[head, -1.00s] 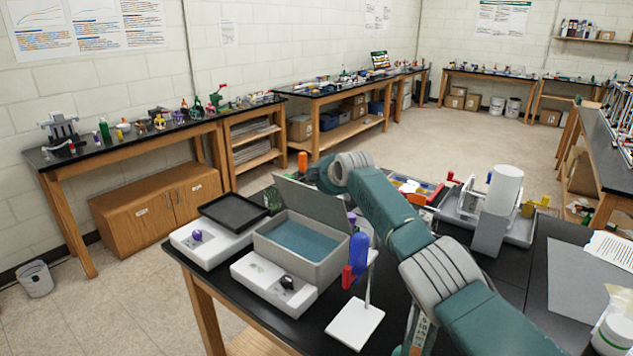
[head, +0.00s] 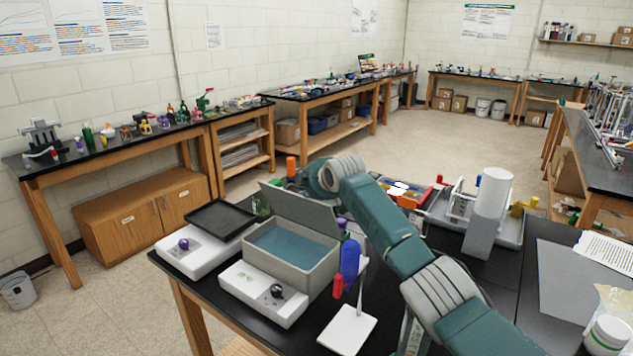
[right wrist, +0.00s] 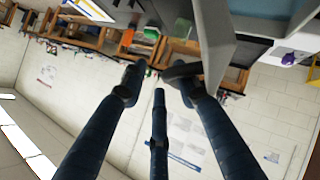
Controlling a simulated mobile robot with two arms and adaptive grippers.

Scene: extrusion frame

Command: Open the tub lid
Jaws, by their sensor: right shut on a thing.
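The grey tub (head: 312,272) stands on the black table in the head view, with a blue-green surface inside. Its grey lid (head: 305,217) is raised and slants up from the tub's back edge, so the inside shows. My right arm reaches in from the lower right to behind the lid, which hides its gripper in the head view. In the right wrist view the right gripper's dark fingers (right wrist: 158,86) are at the lid's edge, with the right-hand finger against the grey panel (right wrist: 218,45). My left gripper is in neither view.
A white box with a black knob (head: 262,292) sits before the tub. A black tray (head: 220,218) lies on another white box at left. A blue bottle (head: 349,262) and a white stand (head: 347,330) are close at right, beside my arm.

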